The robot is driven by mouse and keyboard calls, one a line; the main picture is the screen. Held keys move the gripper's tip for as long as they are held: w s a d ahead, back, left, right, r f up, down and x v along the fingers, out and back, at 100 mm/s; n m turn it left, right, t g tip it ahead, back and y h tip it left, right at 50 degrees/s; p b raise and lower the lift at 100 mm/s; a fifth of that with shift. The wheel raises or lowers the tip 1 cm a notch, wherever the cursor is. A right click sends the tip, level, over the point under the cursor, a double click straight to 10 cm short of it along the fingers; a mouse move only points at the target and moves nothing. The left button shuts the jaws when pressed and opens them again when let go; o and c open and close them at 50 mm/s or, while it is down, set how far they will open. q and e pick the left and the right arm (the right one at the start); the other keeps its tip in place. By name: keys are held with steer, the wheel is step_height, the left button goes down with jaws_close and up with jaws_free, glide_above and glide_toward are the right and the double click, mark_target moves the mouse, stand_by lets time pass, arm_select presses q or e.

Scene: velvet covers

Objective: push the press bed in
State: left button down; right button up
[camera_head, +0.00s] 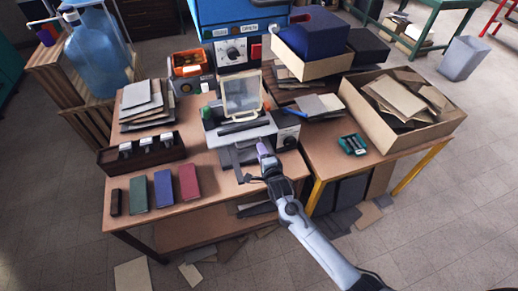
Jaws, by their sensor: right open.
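A small press (240,110) stands near the middle of the wooden table, with a light-framed window raised at its top. Its press bed (238,152), a dark flat plate, sticks out of the front toward me. My right gripper (257,165) comes in from the lower right and is open, at the front right of the bed. A purple piece shows at its tip; I cannot tell whether it is part of the gripper. Whether the gripper touches the bed is unclear. My left gripper is not in view.
A dark tray (142,152) and several coloured covers (163,188) lie left of the press. A cardboard box (400,112) of boards and a teal tray (353,144) are on the right. A blue machine (238,30) stands behind. Boards lie on the floor below.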

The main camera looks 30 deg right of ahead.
steer(key=shift+x, duration=1.75)
jaws_close()
steer(key=shift+b, duration=0.3)
